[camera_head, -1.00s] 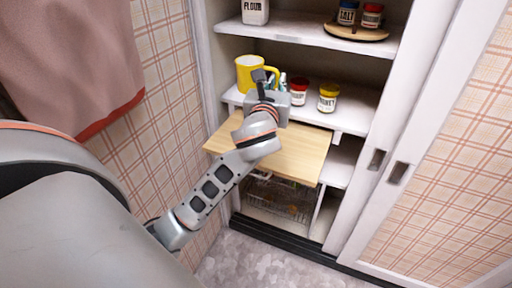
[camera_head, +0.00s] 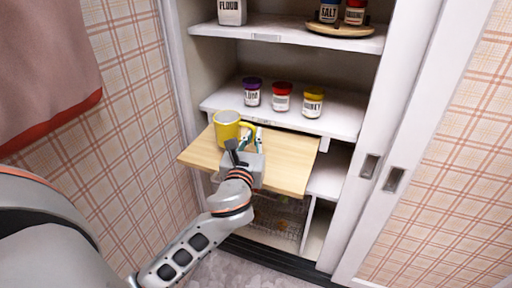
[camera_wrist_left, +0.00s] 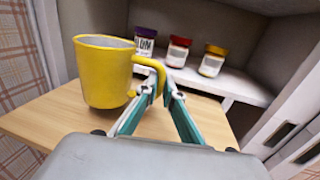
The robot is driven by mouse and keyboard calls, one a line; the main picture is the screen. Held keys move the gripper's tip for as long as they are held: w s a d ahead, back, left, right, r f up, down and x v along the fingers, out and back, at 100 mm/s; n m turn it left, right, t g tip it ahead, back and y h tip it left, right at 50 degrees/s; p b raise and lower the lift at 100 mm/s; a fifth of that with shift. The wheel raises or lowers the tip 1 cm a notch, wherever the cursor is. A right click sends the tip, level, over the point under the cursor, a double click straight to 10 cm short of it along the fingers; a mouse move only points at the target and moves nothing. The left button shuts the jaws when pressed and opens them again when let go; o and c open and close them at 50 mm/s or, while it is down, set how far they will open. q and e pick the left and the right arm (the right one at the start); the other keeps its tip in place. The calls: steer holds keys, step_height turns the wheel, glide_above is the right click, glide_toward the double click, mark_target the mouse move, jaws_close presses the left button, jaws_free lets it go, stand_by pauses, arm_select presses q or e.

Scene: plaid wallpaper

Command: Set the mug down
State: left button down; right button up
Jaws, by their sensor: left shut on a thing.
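The yellow mug (camera_head: 227,129) is upright over the far left part of the pale wooden pull-out board (camera_head: 285,168). My left gripper (camera_head: 248,137) is shut on the mug's handle, on the mug's right side. In the left wrist view the mug (camera_wrist_left: 101,75) stands left of the fingers (camera_wrist_left: 166,90), with its handle between the fingertips. The mug's base is over or on the board (camera_wrist_left: 40,118); I cannot tell whether it touches. My right gripper is not in view.
On the shelf (camera_head: 330,122) just above and behind the board stand a purple-lidded jar (camera_head: 252,93), a red-lidded jar (camera_head: 282,97) and a yellow-lidded jar (camera_head: 312,103). The board's right half is bare. A sliding door (camera_head: 395,130) stands at the right.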

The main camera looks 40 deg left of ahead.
arm_select(q)
step_height(320, 180, down, 4)
steer(key=shift+r+b, duration=0.15)
steer(key=shift+b, duration=0.45)
steer(key=shift+r, duration=0.1)
steer(key=c, duration=2.3)
jaws_free()
steer(key=shift+f, duration=0.2)
steer(key=shift+o, duration=0.6)
steer(key=shift+r, duration=0.2)
steer(key=shift+s+d+f, duration=0.1)
steer(key=shift+s+d, duration=0.05)
steer(key=shift+s, duration=0.15)
steer(key=p+v, duration=0.1)
steer(key=v, duration=1)
steer(key=shift+s, duration=0.15)
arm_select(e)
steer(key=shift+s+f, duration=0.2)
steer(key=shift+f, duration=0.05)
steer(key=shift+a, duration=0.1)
